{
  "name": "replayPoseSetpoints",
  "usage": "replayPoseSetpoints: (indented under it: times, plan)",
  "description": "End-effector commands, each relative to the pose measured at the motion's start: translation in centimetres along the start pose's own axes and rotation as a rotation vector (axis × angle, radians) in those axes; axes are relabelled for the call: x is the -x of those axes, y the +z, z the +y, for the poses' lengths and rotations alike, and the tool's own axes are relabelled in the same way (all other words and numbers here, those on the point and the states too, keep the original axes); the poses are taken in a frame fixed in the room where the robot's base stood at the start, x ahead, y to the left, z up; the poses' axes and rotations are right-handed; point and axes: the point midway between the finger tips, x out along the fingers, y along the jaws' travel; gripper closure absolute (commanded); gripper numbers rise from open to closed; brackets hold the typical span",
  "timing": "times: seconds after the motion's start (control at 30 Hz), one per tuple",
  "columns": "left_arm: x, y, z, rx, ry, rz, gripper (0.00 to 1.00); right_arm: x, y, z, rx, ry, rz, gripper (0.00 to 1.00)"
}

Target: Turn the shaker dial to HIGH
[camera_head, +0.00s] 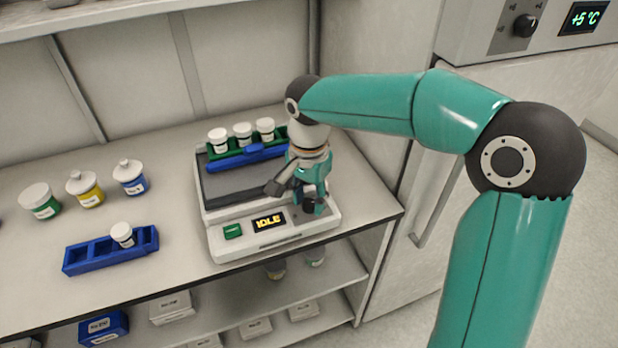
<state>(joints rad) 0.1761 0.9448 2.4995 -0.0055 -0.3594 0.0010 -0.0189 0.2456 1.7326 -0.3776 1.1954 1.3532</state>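The shaker (272,240) is a light grey box on the bench with a dark platform. Its front panel has a green button (232,231) and a small screen (269,221) reading IDLE in yellow. My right gripper (292,196) reaches down over the right part of the front panel, right of and above the screen. Its fingers look spread apart, with no object seen between them. I cannot make out the dial or its setting; the gripper covers that part of the panel. My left gripper is not in view.
Left on the bench are several jars (86,190) and a blue rack (108,252) with one vial. A fridge (500,100) stands right, its screen reading +5 °C.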

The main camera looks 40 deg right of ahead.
Motion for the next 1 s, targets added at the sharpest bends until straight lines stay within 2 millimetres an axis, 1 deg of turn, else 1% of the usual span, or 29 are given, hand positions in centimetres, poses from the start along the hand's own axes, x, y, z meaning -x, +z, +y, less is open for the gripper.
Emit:
replayPoseSetpoints:
  times: [0.17,0.4,0.5,0.6,0.77,1.0]
  plan:
    - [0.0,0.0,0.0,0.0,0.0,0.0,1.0,2.7,0.0,-0.1,0.0,-0.008,0.003,0.59]
    - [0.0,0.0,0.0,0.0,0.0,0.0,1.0,7.6,0.0,-0.1,-0.001,-0.008,0.003,0.59]
    - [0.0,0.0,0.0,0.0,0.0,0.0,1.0,9.2,0.0,-0.1,-0.001,-0.008,0.003,0.59]
    - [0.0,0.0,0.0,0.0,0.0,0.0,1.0,10.4,0.0,-0.1,0.0,-0.006,0.003,0.59]
    - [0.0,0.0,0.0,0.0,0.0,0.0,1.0,11.4,0.0,-0.1,0.0,-0.004,0.002,0.59]
    - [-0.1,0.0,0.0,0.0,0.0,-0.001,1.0,11.4,0.0,0.0,0.0,-0.003,0.002,0.59]
